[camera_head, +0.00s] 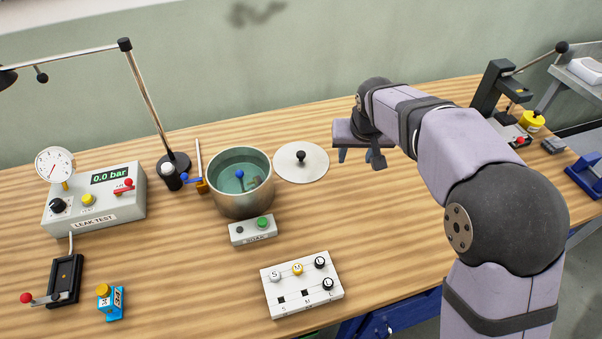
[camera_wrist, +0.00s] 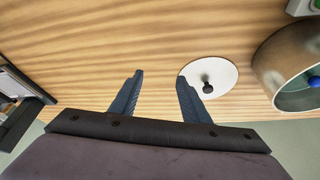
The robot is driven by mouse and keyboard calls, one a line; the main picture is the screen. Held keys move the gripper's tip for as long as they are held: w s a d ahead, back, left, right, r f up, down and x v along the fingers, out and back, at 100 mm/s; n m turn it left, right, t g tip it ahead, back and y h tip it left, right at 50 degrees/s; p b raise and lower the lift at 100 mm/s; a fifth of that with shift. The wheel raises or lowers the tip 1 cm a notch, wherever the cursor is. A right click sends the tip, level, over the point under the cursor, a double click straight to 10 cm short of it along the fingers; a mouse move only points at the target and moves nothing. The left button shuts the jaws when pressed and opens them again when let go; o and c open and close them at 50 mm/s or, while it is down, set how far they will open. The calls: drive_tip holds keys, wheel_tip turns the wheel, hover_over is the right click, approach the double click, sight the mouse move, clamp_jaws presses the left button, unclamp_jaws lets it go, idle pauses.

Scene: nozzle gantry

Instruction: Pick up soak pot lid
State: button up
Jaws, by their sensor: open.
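The soak pot lid (camera_head: 312,169) is a flat pale disc with a black knob (camera_head: 300,156) at its centre. It lies on the wooden bench just right of the metal soak pot (camera_head: 240,201). In the wrist view the lid (camera_wrist: 222,69) is right of my fingers, and the right finger overlaps its edge in the picture. My gripper (camera_head: 357,155) is right of the lid in the head view. In the wrist view my gripper (camera_wrist: 158,88) has its two blue fingers apart with nothing between them. The pot (camera_wrist: 277,63) is at the right there.
The open pot holds greenish liquid and a blue ball (camera_head: 239,174). A small box with a green button (camera_head: 262,222) stands in front of it. A white block with several knobs (camera_head: 302,287) is nearer. A leak tester (camera_head: 95,200) stands left. Bare bench lies right of the block.

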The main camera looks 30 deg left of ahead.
drive_tip(key=n+y+b, duration=0.1)
drive_tip(key=b, duration=0.2)
approach(301, 153)
drive_tip(key=d+f, duration=0.2)
drive_tip(key=shift+w+a+f+n+t+y+p, duration=0.2)
drive_tip(key=shift+w+a+f+p, duration=0.1)
drive_tip(key=shift+a, duration=0.15)
drive_tip(key=shift+w+a+f+n+t+y+p, duration=0.1)
drive_tip(key=shift+w+a+f+t+p, duration=0.15)
drive_tip(key=shift+a, duration=0.25)
drive_tip(key=shift+s+a+p+x, duration=0.1)
drive_tip(key=shift+p+x, duration=0.35)
drive_tip(key=shift+x, duration=0.85)
drive_tip(key=shift+s+a+p+x, duration=0.15)
drive_tip(key=shift+p+x, duration=0.25)
drive_tip(key=shift+x, duration=0.95)
drive_tip(key=shift+c, duration=0.3)
clamp_jaws()
